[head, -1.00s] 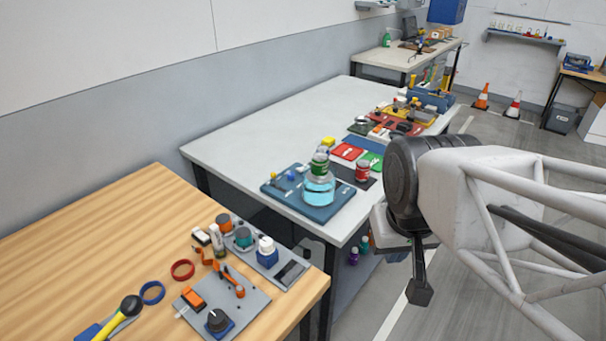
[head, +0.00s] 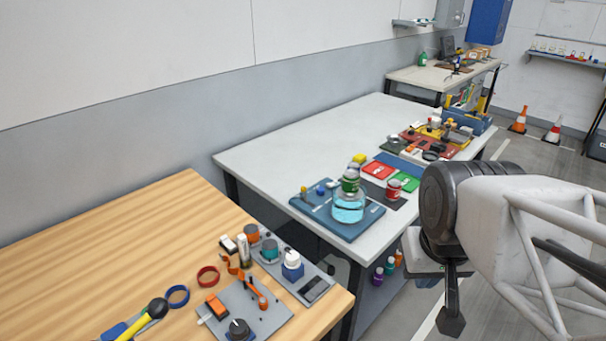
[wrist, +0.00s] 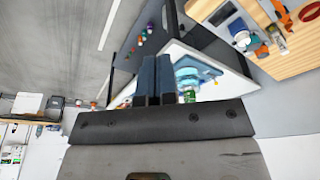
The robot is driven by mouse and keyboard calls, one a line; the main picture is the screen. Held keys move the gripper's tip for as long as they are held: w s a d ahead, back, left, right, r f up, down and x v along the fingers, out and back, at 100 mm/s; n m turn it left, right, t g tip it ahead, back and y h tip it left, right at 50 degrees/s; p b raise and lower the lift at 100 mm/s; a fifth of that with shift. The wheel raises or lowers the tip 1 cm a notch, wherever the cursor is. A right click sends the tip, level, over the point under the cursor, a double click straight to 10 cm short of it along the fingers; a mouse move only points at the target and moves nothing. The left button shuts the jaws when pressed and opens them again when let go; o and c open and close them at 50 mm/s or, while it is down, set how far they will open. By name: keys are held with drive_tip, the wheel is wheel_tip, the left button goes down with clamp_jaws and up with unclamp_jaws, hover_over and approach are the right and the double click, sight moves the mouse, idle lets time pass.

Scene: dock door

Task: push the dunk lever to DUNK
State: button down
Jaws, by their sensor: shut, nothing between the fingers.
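A blue board (head: 352,232) lies on the near end of the white table. On it stands a clear jar of light-blue liquid (head: 349,208) with a green upper part. Small knobs, one yellow (head: 304,192) and one blue (head: 320,189), stand on its left part. Which part is the dunk lever, and its lettering, are too small to tell. The jar also shows in the wrist view (wrist: 187,74), beyond my fingers. My gripper (head: 450,322) hangs right of the white table, apart from the board. In the wrist view its two fingers (wrist: 156,80) are together and empty.
A wooden table (head: 130,250) at the left holds grey panels with knobs and an orange lever (head: 257,292), plus rings and a hammer. Red and green pads (head: 403,182) and a red can (head: 393,190) sit behind the jar. The white table's back left is clear.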

drive_tip(key=c, duration=1.8)
unclamp_jaws()
drive_tip(key=shift+o, duration=1.3)
drive_tip(key=o, duration=0.5)
drive_tip(key=shift+w+d+n, duration=0.15)
drive_tip(key=shift+w+n, duration=0.15)
drive_tip(key=shift+w, duration=0.2)
drive_tip(key=shift+c, duration=0.2)
drive_tip(key=shift+o, duration=0.3)
drive_tip(key=w+d+f+n+h, duration=0.1)
drive_tip(key=w+n+h, duration=0.3)
drive_tip(key=w+n, duration=0.3)
drive_tip(key=w, duration=0.5)
drive_tip(key=shift+d+f+h, duration=0.2)
drive_tip(key=shift+f+h, duration=0.1)
drive_tip(key=w+a+f+n+t+h, duration=0.1)
drive_tip(key=w+a+f+n+t, duration=0.15)
drive_tip(key=w+a+n, duration=0.4)
drive_tip(key=w+a+f+n+t+h, duration=0.1)
drive_tip(key=w+a+f+n+t, duration=0.2)
drive_tip(key=w, duration=0.6)
drive_tip(key=w+a+f+n+t+h, duration=0.1)
drive_tip(key=w+a+f+n, duration=0.2)
drive_tip(key=w+n, duration=0.45)
drive_tip(key=w+a+f+n+t+y, duration=0.2)
drive_tip(key=w+a+f+n, duration=0.5)
drive_tip(key=a, duration=0.4)
drive_tip(key=shift+f+t+y, duration=0.2)
drive_tip(key=shift+t+y, duration=0.2)
drive_tip(key=shift+t, duration=0.35)
